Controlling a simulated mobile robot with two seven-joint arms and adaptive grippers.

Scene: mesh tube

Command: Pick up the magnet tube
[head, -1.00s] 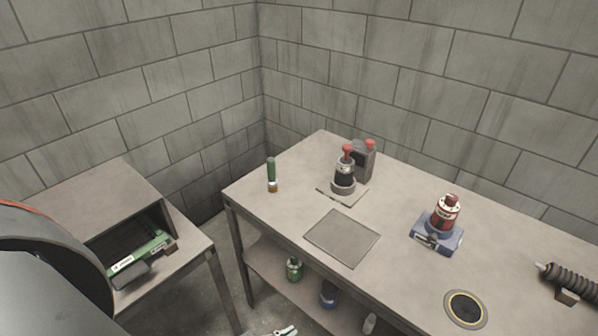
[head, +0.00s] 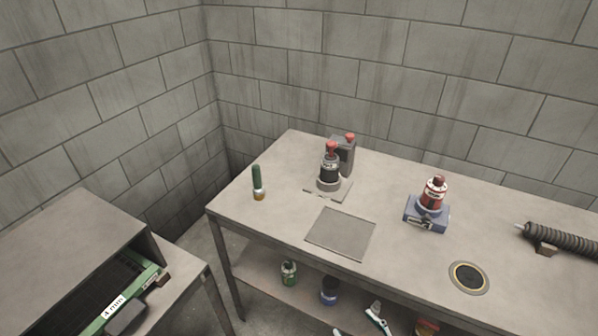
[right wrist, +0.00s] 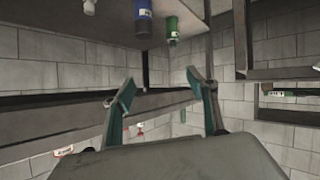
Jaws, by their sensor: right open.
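I cannot tell for sure which thing is the magnet tube. A slim dark green cylinder with a silver and brass lower end (head: 257,183) stands upright at the table's left edge. A dark ribbed tube (head: 562,240) lies at the table's right end, partly cut off by the frame. My right gripper (head: 355,321) shows at the bottom of the head view, in front of the table and low near the shelf. In the right wrist view its two teal fingers (right wrist: 165,95) are spread, with nothing between them. My left gripper is not in view.
A flat plate (head: 341,233) and a round disc (head: 469,277) lie there. A green bottle (head: 289,272) stands on the lower shelf.

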